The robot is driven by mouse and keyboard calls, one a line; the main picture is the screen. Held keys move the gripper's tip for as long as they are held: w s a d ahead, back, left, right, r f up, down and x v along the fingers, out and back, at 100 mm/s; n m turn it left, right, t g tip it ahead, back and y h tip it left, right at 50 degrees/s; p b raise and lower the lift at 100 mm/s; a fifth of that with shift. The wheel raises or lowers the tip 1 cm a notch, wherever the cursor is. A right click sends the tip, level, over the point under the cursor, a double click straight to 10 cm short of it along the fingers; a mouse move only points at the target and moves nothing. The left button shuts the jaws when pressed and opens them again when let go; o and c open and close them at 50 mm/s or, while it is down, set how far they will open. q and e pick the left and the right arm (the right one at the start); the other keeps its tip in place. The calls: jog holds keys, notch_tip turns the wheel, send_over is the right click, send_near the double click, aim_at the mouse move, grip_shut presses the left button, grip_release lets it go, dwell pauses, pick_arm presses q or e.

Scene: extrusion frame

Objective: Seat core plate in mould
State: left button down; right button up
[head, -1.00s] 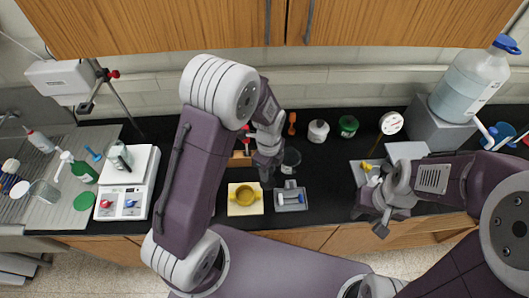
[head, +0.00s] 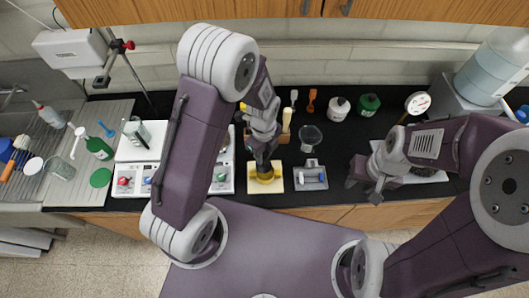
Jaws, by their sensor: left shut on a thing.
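A round yellow dish (head: 266,185) sits on a pale yellow square pad (head: 253,184) at the front middle of the black bench. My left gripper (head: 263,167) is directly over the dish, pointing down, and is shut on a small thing. The jaws and wrist hide that thing, so I cannot make out its shape or tell whether it touches the dish. A grey tray (head: 311,164) with a pale, blue-ended cylinder (head: 312,176) lies just right of the pad. My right gripper (head: 364,190) is open and empty near the bench's front edge. I cannot tell which piece is the core plate.
A glass beaker (head: 311,138) stands behind the grey tray. White (head: 339,109) and green (head: 369,105) jars stand at the back. The bench between the grey tray and my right gripper is clear.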

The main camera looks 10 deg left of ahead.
aim_at(265, 165)
pick_arm(q)
jog(key=f+b, duration=0.1)
jog(key=f, duration=0.1)
jog(key=f+b, duration=0.1)
jog(key=d+f+b, duration=0.1)
jog(key=f+b, duration=0.1)
jog(key=shift+f, duration=0.3)
jog(key=shift+a+f+b, duration=0.1)
jog(key=shift+f+b, duration=0.2)
jog(key=shift+a+f, duration=0.1)
jog(key=shift+f, duration=0.05)
jog(key=shift+a, duration=0.15)
jog(key=c, duration=1.3)
grip_release()
jog(key=shift+c, duration=0.2)
jog(key=o, duration=0.4)
jog(key=shift+d, duration=0.2)
jog(key=shift+a, duration=0.15)
